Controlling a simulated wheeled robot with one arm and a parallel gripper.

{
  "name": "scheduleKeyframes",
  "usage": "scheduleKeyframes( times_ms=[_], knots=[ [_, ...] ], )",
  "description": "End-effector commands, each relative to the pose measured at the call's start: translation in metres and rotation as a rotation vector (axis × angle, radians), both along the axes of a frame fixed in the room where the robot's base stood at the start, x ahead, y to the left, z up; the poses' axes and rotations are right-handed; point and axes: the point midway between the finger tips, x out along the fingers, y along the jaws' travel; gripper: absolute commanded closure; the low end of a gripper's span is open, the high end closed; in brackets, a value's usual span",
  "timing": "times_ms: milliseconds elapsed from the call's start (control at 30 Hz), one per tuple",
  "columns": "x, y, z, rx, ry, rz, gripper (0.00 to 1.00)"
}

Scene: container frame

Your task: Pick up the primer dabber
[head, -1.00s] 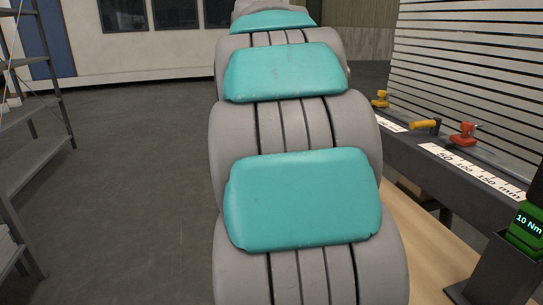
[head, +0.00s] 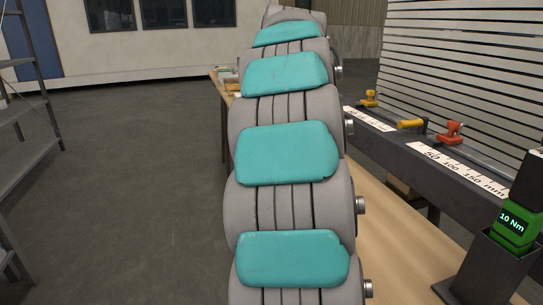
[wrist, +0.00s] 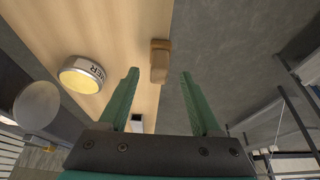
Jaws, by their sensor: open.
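In the wrist view my gripper (wrist: 160,73) is open, with its two green fingers spread and nothing held between them. A small brown wooden piece (wrist: 160,62) lies near the edge of the light wood table, just beyond the fingertips; it may be the primer dabber, but I cannot tell for certain. A round tin (wrist: 82,75) with a pale lid and lettering ending in "ER" is on the same table, left of the fingers. My gripper is hidden behind my own arm in the head view.
The wooden table (head: 385,215) runs along the right of my arm, and small items (head: 230,76) are at its far end. A dark rail (head: 415,163) holds yellow and red clamps. A green "10 Nm" tool (head: 513,226) stands in a holder. Shelving (head: 30,155) is left; the floor between is clear.

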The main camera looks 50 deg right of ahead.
Motion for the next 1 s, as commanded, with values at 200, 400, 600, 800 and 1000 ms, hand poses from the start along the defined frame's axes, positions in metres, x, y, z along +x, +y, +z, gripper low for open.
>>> scheduleKeyframes(
  times_ms=[200,400,600,800,1000],
  knots=[
    [0.011,-0.007,-0.027,0.004,0.004,-0.001,0.35],
    [0.013,-0.008,-0.03,0.0,0.0,0.0,0.35],
    [0.013,-0.008,-0.03,0.0,0.0,0.0,0.51],
    [0.013,-0.008,-0.03,0.0,0.0,0.0,0.73],
    [0.014,-0.008,-0.03,0.0,0.0,0.0,0.96]
  ],
)
